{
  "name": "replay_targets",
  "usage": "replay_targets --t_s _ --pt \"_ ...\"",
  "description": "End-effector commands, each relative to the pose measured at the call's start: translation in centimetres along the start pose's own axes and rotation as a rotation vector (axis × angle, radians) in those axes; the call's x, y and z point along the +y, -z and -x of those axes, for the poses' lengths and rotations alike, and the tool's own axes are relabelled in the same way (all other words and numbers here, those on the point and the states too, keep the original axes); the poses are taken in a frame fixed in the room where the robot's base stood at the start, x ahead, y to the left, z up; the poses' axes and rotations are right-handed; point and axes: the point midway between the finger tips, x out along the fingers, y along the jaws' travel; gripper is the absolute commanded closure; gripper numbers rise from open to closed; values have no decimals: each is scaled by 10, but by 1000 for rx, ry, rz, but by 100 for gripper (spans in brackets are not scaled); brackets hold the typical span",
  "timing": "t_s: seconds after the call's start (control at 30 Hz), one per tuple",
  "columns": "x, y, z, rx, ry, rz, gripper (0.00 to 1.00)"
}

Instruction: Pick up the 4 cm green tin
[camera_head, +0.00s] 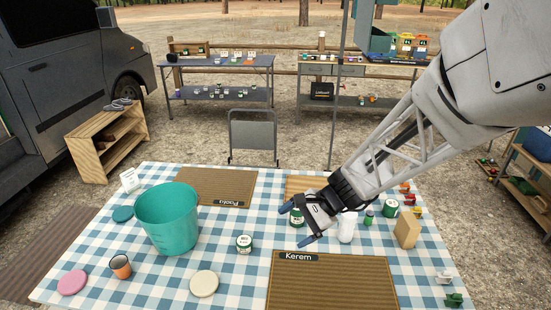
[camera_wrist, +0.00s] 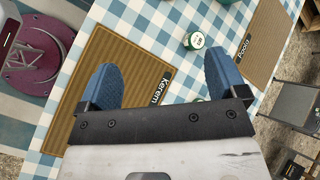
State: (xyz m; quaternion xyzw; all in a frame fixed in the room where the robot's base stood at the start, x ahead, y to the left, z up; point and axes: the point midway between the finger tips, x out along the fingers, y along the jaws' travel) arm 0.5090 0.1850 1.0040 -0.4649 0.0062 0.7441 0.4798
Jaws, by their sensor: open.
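A green tin with a white label (camera_head: 244,244) stands on the checked cloth left of the Kerem mat. A similar green tin (camera_head: 297,217) shows just behind my gripper, partly hidden by it. Another green tin (camera_head: 390,208) stands farther right, near a small green bottle (camera_head: 369,218). I cannot tell their sizes apart for sure. My gripper (camera_head: 296,225) is open and empty above the table, its blue fingers wide apart. In the wrist view one green tin (camera_wrist: 194,41) lies beyond and between the fingertips, apart from them.
The Kerem mat (camera_head: 330,285) and Paola mat (camera_head: 215,184) are bare. A white object (camera_head: 347,227) and a wooden block (camera_head: 406,230) stand right of my gripper.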

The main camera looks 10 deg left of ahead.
Motion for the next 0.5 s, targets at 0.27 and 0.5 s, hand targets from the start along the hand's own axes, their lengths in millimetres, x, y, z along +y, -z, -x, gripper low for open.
replay_targets --t_s 0.27,0.5 --pt "-29 41 -59 -109 106 -225 9" --pt "-47 79 -110 -185 196 -422 9"
